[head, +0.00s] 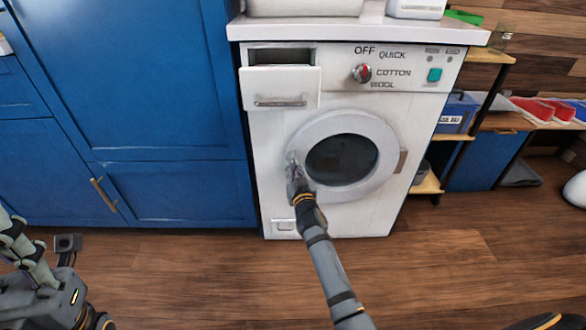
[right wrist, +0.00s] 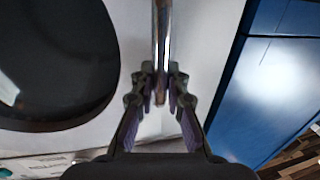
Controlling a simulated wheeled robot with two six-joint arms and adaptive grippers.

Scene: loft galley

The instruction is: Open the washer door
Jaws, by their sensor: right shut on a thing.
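The washer (head: 355,215) is white and stands against the blue cabinets. Its round door (head: 378,190) has a pale ring and dark glass, and looks closed against the front. A metal bar handle (right wrist: 161,35) sits at the door's left side in the head view. My right gripper (head: 293,180) is at that handle and hides part of it. In the right wrist view, its fingers (right wrist: 160,88) are shut on the bar from both sides, with the dark glass to the left. My left gripper (head: 22,245) is at the lower left, partly cut off; its jaws are unclear.
The detergent drawer (head: 280,88) at the washer's top left is pulled out. The knob (head: 362,73) and a green button (head: 435,75) are on the panel. Blue cabinets (head: 150,90) stand to the left and shelves (head: 456,137) to the right. The wooden floor (head: 200,275) in front is clear.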

